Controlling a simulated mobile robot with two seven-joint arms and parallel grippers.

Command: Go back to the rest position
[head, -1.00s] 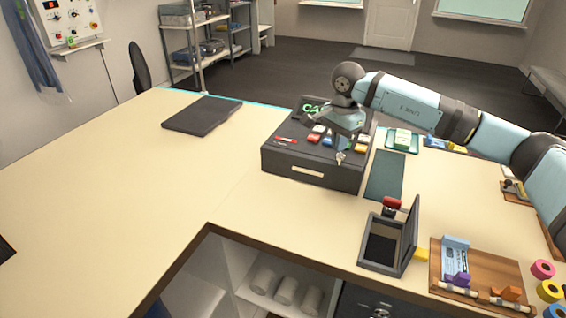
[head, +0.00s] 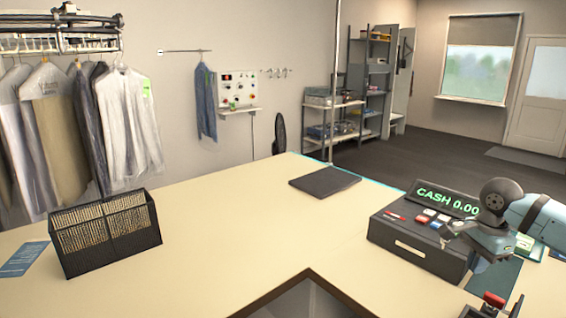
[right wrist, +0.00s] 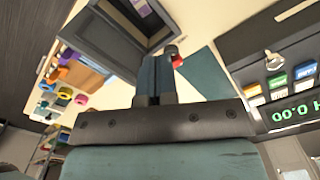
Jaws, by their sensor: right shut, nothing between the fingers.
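My right gripper (head: 477,264) is in the head view at the right, just past the right side of the cash register (head: 415,250). It points down and is shut and empty. In the right wrist view its closed fingers (right wrist: 156,75) reach over the counter, with nothing held. The register's green display reads CASH 0.00. My left gripper is not in view.
A wide counter (head: 220,225) is mostly clear. It bears a black basket (head: 105,238) at left and a dark flat pad (head: 325,182). Garments (head: 130,125) hang from the rail at left. An open dark box (right wrist: 110,35) and red-handled item (right wrist: 175,57) lie near the right gripper.

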